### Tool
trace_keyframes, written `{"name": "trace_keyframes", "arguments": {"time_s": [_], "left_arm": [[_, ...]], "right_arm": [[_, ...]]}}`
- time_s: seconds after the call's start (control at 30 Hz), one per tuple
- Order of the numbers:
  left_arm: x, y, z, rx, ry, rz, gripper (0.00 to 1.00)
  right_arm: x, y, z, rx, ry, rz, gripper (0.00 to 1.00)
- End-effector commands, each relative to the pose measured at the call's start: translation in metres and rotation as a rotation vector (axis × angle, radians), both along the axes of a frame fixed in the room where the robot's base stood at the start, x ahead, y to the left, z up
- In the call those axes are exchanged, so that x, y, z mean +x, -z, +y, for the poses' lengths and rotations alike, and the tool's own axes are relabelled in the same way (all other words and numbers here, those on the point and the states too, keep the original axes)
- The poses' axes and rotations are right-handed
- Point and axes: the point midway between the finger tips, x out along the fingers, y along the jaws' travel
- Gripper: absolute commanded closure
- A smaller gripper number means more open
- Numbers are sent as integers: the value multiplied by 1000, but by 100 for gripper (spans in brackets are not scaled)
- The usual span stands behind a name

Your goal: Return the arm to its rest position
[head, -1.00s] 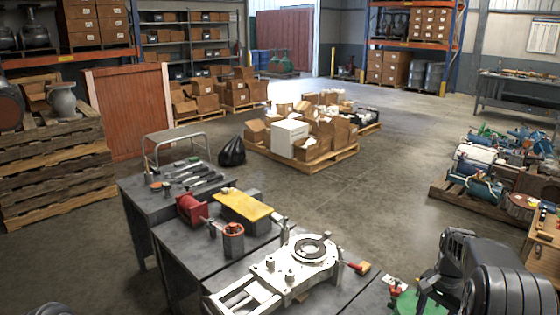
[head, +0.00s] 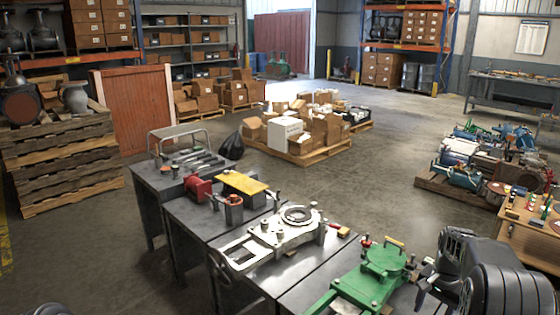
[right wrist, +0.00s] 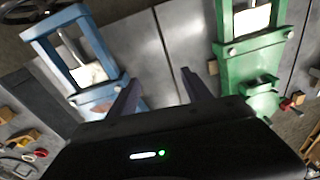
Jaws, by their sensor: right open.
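My right arm is at the lower right of the head view, with its dark gripper (head: 426,284) pointing left beside a green vise-like fixture (head: 372,278) on the table. In the right wrist view the two fingers of this gripper (right wrist: 160,90) are spread apart with nothing between them. Below them are the green fixture (right wrist: 246,65) on the right and a blue fixture (right wrist: 95,75) on the left. My left gripper is not in view; only a dark rounded piece of my body shows at the bottom left of the head view.
Grey metal tables (head: 160,215) hold a white fixture (head: 285,238), a red vise (head: 198,188) and a yellow plate (head: 242,184). A wooden bench (head: 535,225) stands at the right. Pallets of boxes (head: 310,158) stand mid-floor, with bare concrete around them.

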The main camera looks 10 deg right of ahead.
Motion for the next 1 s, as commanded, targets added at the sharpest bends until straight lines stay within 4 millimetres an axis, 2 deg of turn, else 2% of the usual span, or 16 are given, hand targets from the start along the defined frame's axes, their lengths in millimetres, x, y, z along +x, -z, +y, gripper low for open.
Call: {"name": "trace_keyframes", "arguments": {"time_s": [0.13, 0.27, 0.47, 0.57, 0.67, 0.77, 0.87, 0.9, 1.0], "left_arm": [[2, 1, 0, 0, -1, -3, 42], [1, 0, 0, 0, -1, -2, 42], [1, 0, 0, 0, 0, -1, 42], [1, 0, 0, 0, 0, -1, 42], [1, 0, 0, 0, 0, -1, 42], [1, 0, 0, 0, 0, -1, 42], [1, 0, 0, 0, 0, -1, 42], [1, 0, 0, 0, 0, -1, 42], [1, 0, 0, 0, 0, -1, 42]], "right_arm": [[11, 12, -3, -37, -55, -56, 42], [19, 32, 7, -61, -125, -104, 42], [19, 89, 51, -77, -276, -166, 42], [9, 123, 86, -70, -363, -188, 42], [-13, 162, 134, -51, -466, -209, 42], [-51, 199, 192, -13, -574, -224, 42], [-98, 223, 249, 40, -671, -233, 42], [-119, 230, 271, 66, -704, -233, 42], [-173, 239, 319, 138, -772, -222, 42]]}}
